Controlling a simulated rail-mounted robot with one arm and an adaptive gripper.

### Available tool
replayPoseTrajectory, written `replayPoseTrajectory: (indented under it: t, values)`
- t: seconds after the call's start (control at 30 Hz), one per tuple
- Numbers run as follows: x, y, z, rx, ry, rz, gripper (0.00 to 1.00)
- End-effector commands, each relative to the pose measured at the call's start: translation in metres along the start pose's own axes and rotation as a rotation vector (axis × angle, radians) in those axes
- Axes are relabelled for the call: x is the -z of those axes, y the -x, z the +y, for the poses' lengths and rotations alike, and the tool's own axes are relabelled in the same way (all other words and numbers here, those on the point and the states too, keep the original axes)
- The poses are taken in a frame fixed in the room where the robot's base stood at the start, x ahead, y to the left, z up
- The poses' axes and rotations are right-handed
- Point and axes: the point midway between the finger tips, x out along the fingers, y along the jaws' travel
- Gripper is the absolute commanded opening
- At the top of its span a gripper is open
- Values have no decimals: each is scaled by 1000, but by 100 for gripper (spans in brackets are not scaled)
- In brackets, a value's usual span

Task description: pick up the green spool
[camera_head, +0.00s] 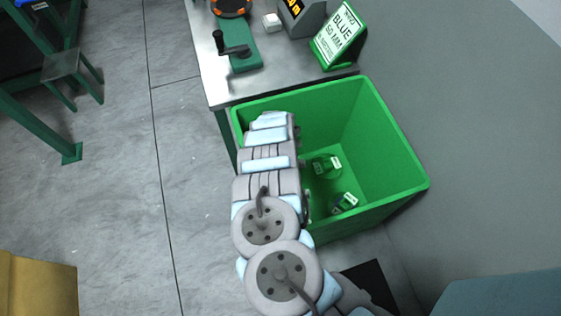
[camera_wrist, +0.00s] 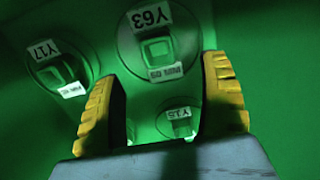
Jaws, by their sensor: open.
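Several green spools lie in the green bin. In the wrist view they are a spool labelled Y63 (camera_wrist: 157,48) at top centre, a spool labelled Y17 (camera_wrist: 57,70) at left, and a smaller-looking spool labelled Y15 or similar (camera_wrist: 179,123) at lower centre. My gripper (camera_wrist: 162,75) is open, its yellow ribbed fingers apart with nothing held between them. The Y63 spool shows between and beyond the fingertips. In the head view two spools show, one upper (camera_head: 326,167) and one lower (camera_head: 345,203); my arm hides the gripper and the bin's left part.
The green bin (camera_head: 405,150) has high walls around the spools. A metal bench (camera_head: 213,75) behind it carries a green crank device (camera_head: 240,50) and a sign reading BLUE 50 MM (camera_head: 339,36). Grey floor (camera_head: 110,180) is open at left.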

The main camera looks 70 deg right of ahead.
Motion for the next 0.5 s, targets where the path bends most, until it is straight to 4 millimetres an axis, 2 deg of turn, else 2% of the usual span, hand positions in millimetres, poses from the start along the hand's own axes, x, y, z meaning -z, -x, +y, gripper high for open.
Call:
replayPoseTrajectory:
  t: [0.03, 0.1, 0.5]
  values:
    - [1, -10, 2, -3, 0, 1, 77]
    - [1, -16, 1, -2, 2, 2, 77]
    - [0, -33, 1, 0, 1, 0, 77]
